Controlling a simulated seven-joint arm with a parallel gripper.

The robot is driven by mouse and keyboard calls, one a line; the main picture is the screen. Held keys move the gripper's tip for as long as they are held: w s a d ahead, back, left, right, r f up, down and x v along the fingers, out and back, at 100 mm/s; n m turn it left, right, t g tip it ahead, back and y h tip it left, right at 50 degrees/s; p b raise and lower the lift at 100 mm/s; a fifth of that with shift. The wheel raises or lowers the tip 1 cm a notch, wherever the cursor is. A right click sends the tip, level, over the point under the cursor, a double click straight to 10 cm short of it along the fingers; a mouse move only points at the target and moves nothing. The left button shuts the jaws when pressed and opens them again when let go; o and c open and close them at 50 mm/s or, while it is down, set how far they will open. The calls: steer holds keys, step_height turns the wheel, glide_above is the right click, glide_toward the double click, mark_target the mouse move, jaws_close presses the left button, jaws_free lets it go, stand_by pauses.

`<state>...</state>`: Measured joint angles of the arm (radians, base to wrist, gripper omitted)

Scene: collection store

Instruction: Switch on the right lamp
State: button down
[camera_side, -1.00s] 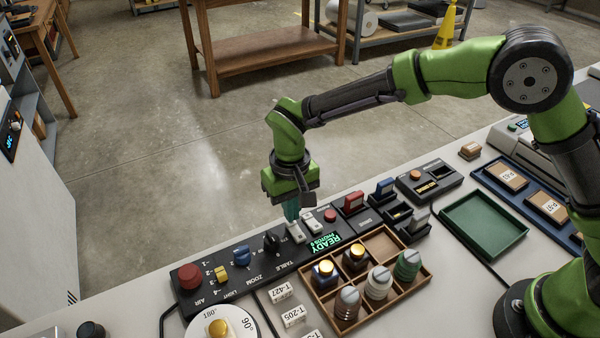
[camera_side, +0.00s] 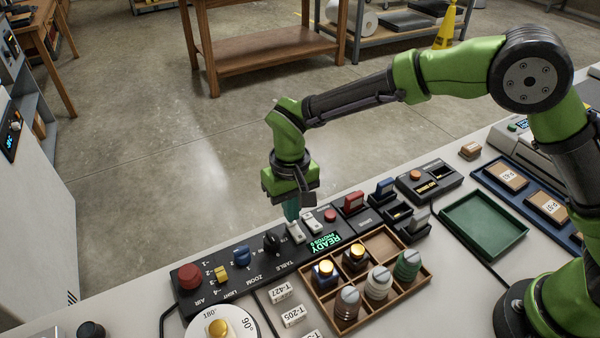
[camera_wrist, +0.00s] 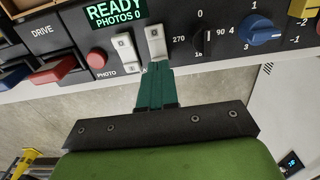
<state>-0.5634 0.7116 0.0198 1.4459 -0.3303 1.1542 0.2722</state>
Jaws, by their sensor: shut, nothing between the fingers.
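Two white rocker switches sit side by side on a dark control panel (camera_side: 205,292). In the side view one rocker (camera_side: 296,232) is beside the black rotary knob and the other (camera_side: 314,226) is nearer the red button. In the wrist view the knob-side rocker (camera_wrist: 155,42) is at centre right and the other rocker (camera_wrist: 125,52) left of it. My gripper (camera_side: 291,214) has its teal fingers shut and empty. In the wrist view the fingertips (camera_wrist: 156,68) are at the near edge of the knob-side rocker; I cannot tell whether they touch. No lamp is clearly identifiable.
The red photo button (camera_wrist: 97,59) is close by on one side, the black rotary knob (camera_side: 271,241) on the other. A green READY display (camera_side: 325,244) is by the rockers. A wooden compartment tray (camera_side: 318,300) with several knobs stands in front of the panel.

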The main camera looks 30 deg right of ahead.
mark_target(297, 228)
steer(key=shift+f, duration=1)
stand_by(0.8)
steer(key=shift+r, duration=3.55)
steer(key=shift+f, duration=0.15)
steer(key=shift+s+d+f+n, duration=0.3)
steer(key=shift+s+f, duration=0.1)
steer(key=shift+s, duration=0.2)
steer(key=s+d+r+m+t, duration=0.1)
steer(key=s+d+r+t, duration=0.1)
steer(key=s+d+r, duration=0.3)
steer(key=s+d+r+m+t+y, duration=0.1)
steer(key=s+d+r, duration=0.4)
steer(key=d, duration=0.5)
steer(key=s+d+r+m+t+y, duration=0.1)
steer(key=s+d+r+m+t, duration=0.1)
steer(key=s+d+r+t, duration=0.2)
steer(key=s+d+r, duration=0.1)
steer(key=s+d, duration=0.2)
steer(key=d, duration=0.1)
steer(key=shift+d+m, duration=0.15)
steer(key=shift+m, duration=0.15)
